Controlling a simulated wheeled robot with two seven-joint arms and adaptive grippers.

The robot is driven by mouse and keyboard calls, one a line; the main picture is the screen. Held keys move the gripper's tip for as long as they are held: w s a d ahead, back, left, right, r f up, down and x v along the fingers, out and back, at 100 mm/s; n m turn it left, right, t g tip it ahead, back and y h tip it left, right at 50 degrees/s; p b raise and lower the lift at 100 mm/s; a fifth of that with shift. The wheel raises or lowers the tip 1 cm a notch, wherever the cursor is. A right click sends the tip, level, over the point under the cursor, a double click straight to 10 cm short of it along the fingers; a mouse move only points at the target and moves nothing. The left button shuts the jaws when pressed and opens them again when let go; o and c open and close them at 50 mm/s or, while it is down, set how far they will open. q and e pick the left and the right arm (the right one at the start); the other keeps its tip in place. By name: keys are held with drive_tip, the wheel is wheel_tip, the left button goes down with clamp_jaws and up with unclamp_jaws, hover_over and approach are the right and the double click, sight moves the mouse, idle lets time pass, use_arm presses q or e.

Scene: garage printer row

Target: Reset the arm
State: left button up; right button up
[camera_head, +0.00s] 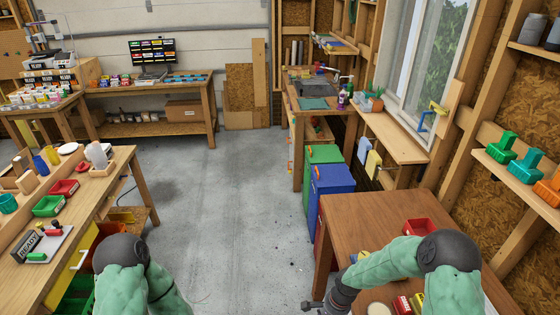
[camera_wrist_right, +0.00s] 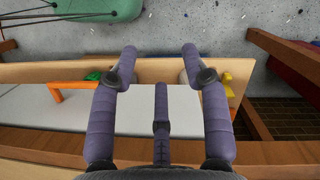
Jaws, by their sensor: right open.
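My right arm reaches in at the lower right of the head view, over the brown table. Its gripper (camera_head: 318,305) shows only partly at the bottom edge, near the table's left side. My left arm shows at the lower left of the head view as a green link with a dark joint. My left gripper is out of view.
The brown table (camera_head: 375,215) holds a red bin (camera_head: 421,227) and small items, partly hidden by my right arm. A wooden workbench (camera_head: 128,170) with red and green bins stands at left. Blue (camera_head: 333,190) and green cabinets stand beyond the table. The concrete floor (camera_head: 225,190) between is clear.

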drive_tip(key=s+a+f+n+b, duration=0.2)
drive_tip(key=s+f+n+b, duration=0.2)
drive_tip(key=s+f, duration=0.3)
drive_tip(key=s+a+f+n+t+y+b, duration=0.1)
drive_tip(key=s+a+f+n+b, duration=0.2)
drive_tip(key=s+f, duration=0.4)
drive_tip(key=shift+s+f+n+y+b, duration=0.4)
drive_tip(key=shift+s+n, duration=0.3)
drive_tip(key=shift+n, duration=0.2)
